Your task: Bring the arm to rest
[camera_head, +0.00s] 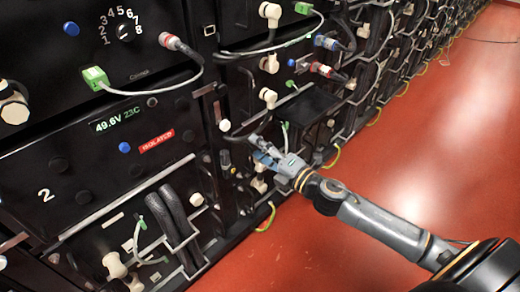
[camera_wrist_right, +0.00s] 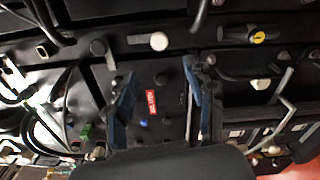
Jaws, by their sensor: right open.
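My right arm (camera_head: 385,228) comes in from the lower right in the head view and reaches toward the battery rack. Its right gripper (camera_head: 263,158) is at the rack front, right of the "ISOLATED" module. In the right wrist view the same gripper (camera_wrist_right: 158,95) has its two blue fingers spread apart with nothing between them. Behind the gap are a dark panel with a red label (camera_wrist_right: 151,103) and a small blue button (camera_wrist_right: 143,123). I cannot tell how far the fingertips are from the panel. My left gripper is not in view.
A black battery module (camera_head: 100,165) with a lit "49.6V 23C" display and red "ISOLATED" label fills the left. Cables and connectors stick out along the rack. The red floor (camera_head: 430,130) at right is mostly clear.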

